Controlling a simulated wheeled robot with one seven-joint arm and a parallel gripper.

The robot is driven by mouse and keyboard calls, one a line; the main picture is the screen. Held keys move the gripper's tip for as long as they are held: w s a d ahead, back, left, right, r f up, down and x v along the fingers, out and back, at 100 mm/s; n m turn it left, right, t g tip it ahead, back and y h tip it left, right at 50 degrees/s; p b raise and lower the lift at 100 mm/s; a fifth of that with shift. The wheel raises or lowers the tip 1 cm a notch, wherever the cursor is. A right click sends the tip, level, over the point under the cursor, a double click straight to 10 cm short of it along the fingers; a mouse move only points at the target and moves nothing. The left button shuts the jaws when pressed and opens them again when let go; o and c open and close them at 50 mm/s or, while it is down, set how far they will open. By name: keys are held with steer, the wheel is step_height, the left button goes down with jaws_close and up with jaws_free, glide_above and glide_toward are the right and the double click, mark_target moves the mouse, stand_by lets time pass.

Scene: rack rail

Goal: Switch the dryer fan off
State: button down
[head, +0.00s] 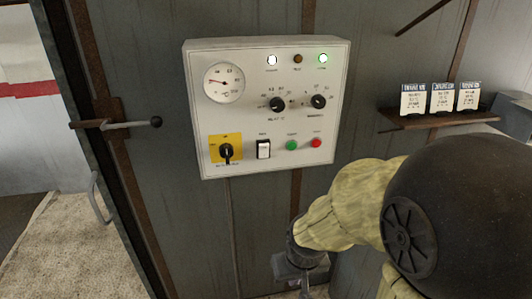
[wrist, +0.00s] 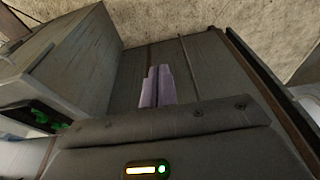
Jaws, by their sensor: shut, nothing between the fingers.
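A pale control box (head: 330,75) hangs on the grey wall in the head view. Its lower row has a black rotary switch (head: 226,152) on a yellow plate, a rocker switch (head: 263,149), a green button (head: 291,145) and a red button (head: 316,143). Labels are too small to read surely. The white lamp (head: 272,60) and green lamp (head: 322,58) look lit; the amber one (head: 297,59) looks dark. My gripper (wrist: 157,72) is shut and empty in the wrist view, pointing away from the box. In the head view my arm hangs below and right of it.
A round gauge (head: 223,83) and two black knobs (head: 277,104) (head: 318,101) sit higher on the box. A lever handle (head: 130,124) juts out left of it. A shelf (head: 420,121) with three cards is at right. In the wrist view a grey box (wrist: 70,65) stands left of my fingers.

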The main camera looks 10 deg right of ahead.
steer(key=w+d+n+t+h+p, duration=0.4)
steer(key=w+t+p, duration=0.3)
steer(key=w+p, duration=0.6)
steer(key=w+a+r+n+t+y+p, duration=0.1)
steer(key=a+r+n+t+y+p, duration=0.1)
steer(key=r+n+t, duration=0.3)
steer(key=w+a+r+n+t+y+p, duration=0.1)
steer(key=a+r+n+t+y+p, duration=0.1)
steer(key=r+n+t+p, duration=0.2)
step_height(320, 180, up, 4)
steer(key=n+p, duration=0.1)
steer(key=n, duration=0.4)
steer(key=shift+w+f+t, duration=0.15)
steer(key=shift+w+t, duration=0.1)
steer(key=shift+t, duration=0.15)
steer(key=shift+w+p, duration=0.1)
steer(key=shift+p, duration=0.2)
